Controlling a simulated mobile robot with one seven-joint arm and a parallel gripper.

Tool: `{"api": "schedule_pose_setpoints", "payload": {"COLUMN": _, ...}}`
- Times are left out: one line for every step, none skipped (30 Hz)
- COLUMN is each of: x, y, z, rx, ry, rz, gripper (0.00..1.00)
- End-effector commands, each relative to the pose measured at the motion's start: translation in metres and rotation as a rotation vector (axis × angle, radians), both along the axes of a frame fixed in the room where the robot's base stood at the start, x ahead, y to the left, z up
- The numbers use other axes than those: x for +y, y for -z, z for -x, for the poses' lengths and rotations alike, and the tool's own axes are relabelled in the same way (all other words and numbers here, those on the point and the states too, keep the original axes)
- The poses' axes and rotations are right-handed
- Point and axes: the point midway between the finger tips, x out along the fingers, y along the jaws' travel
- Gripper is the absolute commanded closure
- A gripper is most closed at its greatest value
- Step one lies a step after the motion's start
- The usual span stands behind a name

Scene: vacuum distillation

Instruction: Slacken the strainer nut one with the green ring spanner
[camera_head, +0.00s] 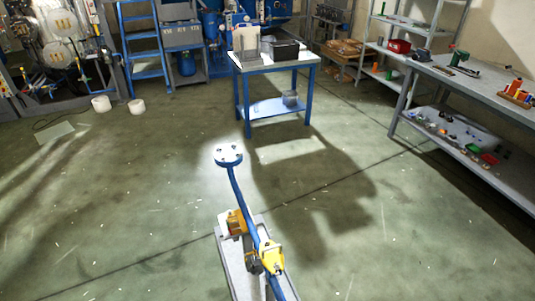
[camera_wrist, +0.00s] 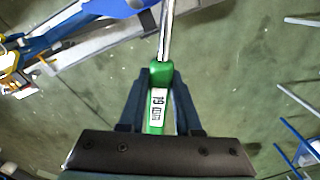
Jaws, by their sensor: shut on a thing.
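My gripper (camera_wrist: 159,82) is shut on the green ring spanner (camera_wrist: 157,122) in the wrist view. The dark fingers lie on both sides of its green handle, which has a white label. Its bright metal shank runs up and out of the top of the picture, so the ring end is hidden. My gripper and the spanner do not show in the head view. I cannot make out strainer nut one in either view. Blue pipework (camera_head: 235,188) with a round flange on top and yellow fittings (camera_head: 270,257) stands at the bottom centre of the head view.
A blue-framed table (camera_head: 277,64) with containers stands at the back. A grey workbench (camera_head: 472,85) with tools and a lower shelf is at the right. Two white rolls (camera_head: 136,106) stand on the left floor. The green floor (camera_head: 110,205) around the pipework is largely clear.

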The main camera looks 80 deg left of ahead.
Motion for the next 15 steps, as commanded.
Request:
{"api": "schedule_pose_setpoints", "payload": {"x": 0.0006, "y": -0.0004, "z": -0.0004, "rx": -0.001, "ry": 0.000, "rz": -0.002, "gripper": 1.00}}
{"api": "schedule_pose_setpoints", "payload": {"x": 0.0006, "y": -0.0004, "z": -0.0004, "rx": -0.001, "ry": 0.000, "rz": -0.002, "gripper": 1.00}}
{"api": "schedule_pose_setpoints", "payload": {"x": 0.0006, "y": -0.0004, "z": -0.0004, "rx": -0.001, "ry": 0.000, "rz": -0.002, "gripper": 1.00}}
{"api": "schedule_pose_setpoints", "payload": {"x": 0.0006, "y": -0.0004, "z": -0.0004, "rx": -0.001, "ry": 0.000, "rz": -0.002, "gripper": 1.00}}
{"api": "schedule_pose_setpoints", "payload": {"x": 0.0006, "y": -0.0003, "z": -0.0004, "rx": -0.001, "ry": 0.000, "rz": -0.002, "gripper": 1.00}}
{"api": "schedule_pose_setpoints", "payload": {"x": 0.0006, "y": -0.0003, "z": -0.0004, "rx": -0.001, "ry": 0.000, "rz": -0.002, "gripper": 1.00}}
{"api": "schedule_pose_setpoints", "payload": {"x": 0.0006, "y": -0.0001, "z": -0.0004, "rx": -0.001, "ry": 0.000, "rz": -0.002, "gripper": 1.00}}
{"api": "schedule_pose_setpoints", "payload": {"x": 0.0006, "y": 0.0002, "z": -0.0004, "rx": 0.000, "ry": 0.000, "rz": -0.002, "gripper": 1.00}}
{"api": "schedule_pose_setpoints", "payload": {"x": 0.0007, "y": 0.0007, "z": -0.0003, "rx": 0.000, "ry": 0.000, "rz": -0.002, "gripper": 1.00}}
{"api": "schedule_pose_setpoints", "payload": {"x": 0.0006, "y": 0.0013, "z": -0.0004, "rx": 0.000, "ry": 0.000, "rz": -0.002, "gripper": 1.00}}
{"api": "schedule_pose_setpoints", "payload": {"x": 0.0006, "y": 0.0019, "z": -0.0004, "rx": 0.000, "ry": 0.000, "rz": -0.001, "gripper": 1.00}}
{"api": "schedule_pose_setpoints", "payload": {"x": 0.0006, "y": 0.0028, "z": -0.0003, "rx": 0.000, "ry": 0.000, "rz": -0.002, "gripper": 1.00}}
{"api": "schedule_pose_setpoints", "payload": {"x": 0.0006, "y": 0.0036, "z": -0.0003, "rx": 0.000, "ry": 0.000, "rz": -0.002, "gripper": 1.00}}
{"api": "schedule_pose_setpoints", "payload": {"x": 0.0006, "y": 0.0044, "z": -0.0003, "rx": 0.000, "ry": 0.000, "rz": -0.002, "gripper": 1.00}}
{"api": "schedule_pose_setpoints", "payload": {"x": 0.0007, "y": 0.0055, "z": -0.0005, "rx": -0.001, "ry": 0.000, "rz": -0.002, "gripper": 1.00}}
